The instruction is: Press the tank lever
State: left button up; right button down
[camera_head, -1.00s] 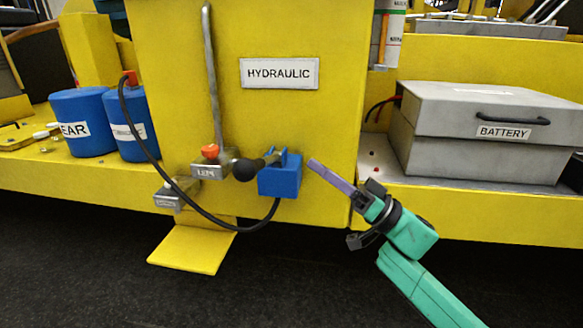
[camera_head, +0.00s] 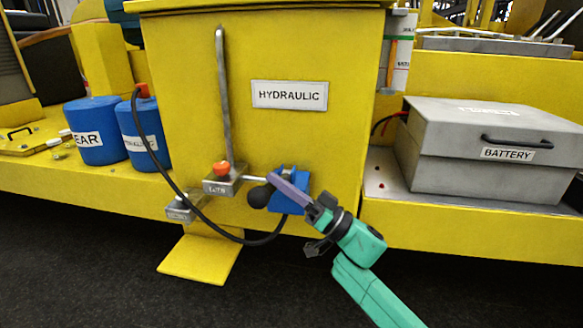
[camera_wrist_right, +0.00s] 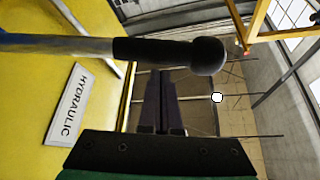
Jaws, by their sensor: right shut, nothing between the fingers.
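The lever, with its black round knob (camera_head: 259,196), comes out of the blue block (camera_head: 289,208) on the front of the yellow hydraulic cabinet (camera_head: 300,140). My right gripper (camera_head: 272,179) is shut and empty, its purple fingers in front of the blue block, with the tips close to the knob. They hide part of the lever. In the right wrist view the lever's black grip (camera_wrist_right: 170,53) crosses just past the tips of my shut fingers (camera_wrist_right: 163,80). I cannot tell whether they touch. My left gripper is not in view.
A grey lever block (camera_head: 224,184) with an orange-red cap and a black hose (camera_head: 180,190) sit to the left. Blue canisters (camera_head: 98,145) stand further left. A grey battery box (camera_head: 470,175) is to the right.

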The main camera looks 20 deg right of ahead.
jog(key=shift+s+a+f, duration=0.1)
jog(key=shift+a+f, duration=0.05)
jog(key=shift+f, duration=0.2)
jog(key=shift+f, duration=0.1)
notch_tip(320, 180, down, 10)
jog(key=s+a+n+g+y+b, duration=0.1)
jog(key=n+g+y+b, duration=0.3)
jog(key=n+b, duration=0.5)
jog(key=g+b, duration=0.1)
jog(key=b, duration=0.2)
jog(key=shift+s+f+n, duration=0.25)
jog(key=shift+s+n, duration=0.05)
jog(key=shift+s, duration=0.1)
